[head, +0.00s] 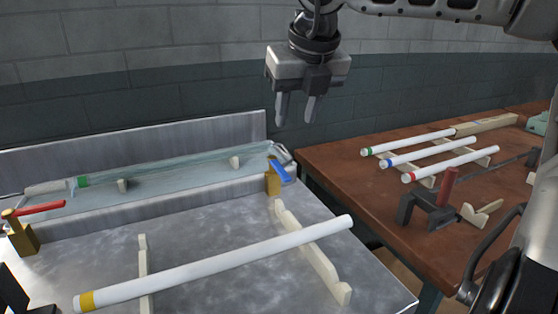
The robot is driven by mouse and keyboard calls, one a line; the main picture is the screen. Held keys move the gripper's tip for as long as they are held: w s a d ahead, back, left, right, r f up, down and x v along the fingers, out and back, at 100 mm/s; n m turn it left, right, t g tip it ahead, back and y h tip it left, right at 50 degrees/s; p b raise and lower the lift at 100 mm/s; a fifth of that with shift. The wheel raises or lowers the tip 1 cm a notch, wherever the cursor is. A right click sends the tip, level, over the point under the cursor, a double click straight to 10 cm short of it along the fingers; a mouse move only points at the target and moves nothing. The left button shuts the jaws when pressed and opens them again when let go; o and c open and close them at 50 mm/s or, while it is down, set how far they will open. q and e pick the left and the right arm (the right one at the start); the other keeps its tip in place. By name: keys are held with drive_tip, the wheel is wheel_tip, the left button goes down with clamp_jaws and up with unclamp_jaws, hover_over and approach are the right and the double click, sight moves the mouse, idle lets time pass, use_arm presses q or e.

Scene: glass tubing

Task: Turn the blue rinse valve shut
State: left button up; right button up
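The blue rinse valve (281,174) has a blue lever on a brass body, at the right end of the metal trough. The lever slants towards the lower right. A glass tube (160,165) with a green band lies in the trough; its right end is close to the valve. My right gripper (295,120) hangs above and slightly right of the valve, fingers pointing down. It is open and empty, clear of the lever. My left gripper is not in view.
A red-levered brass valve (38,210) stands at the trough's left end. A white tube with a yellow band (215,262) lies across two supports on the metal bench. The brown table (335,170) on the right holds several tubes and a dark clamp with a red handle (446,187).

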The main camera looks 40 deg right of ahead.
sight(283, 171)
drive_tip(key=x, duration=1.2)
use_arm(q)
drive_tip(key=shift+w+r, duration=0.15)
use_arm(e)
drive_tip(key=shift+x, duration=0.8)
drive_tip(key=shift+a, duration=0.1)
drive_tip(key=shift+c, duration=0.4)
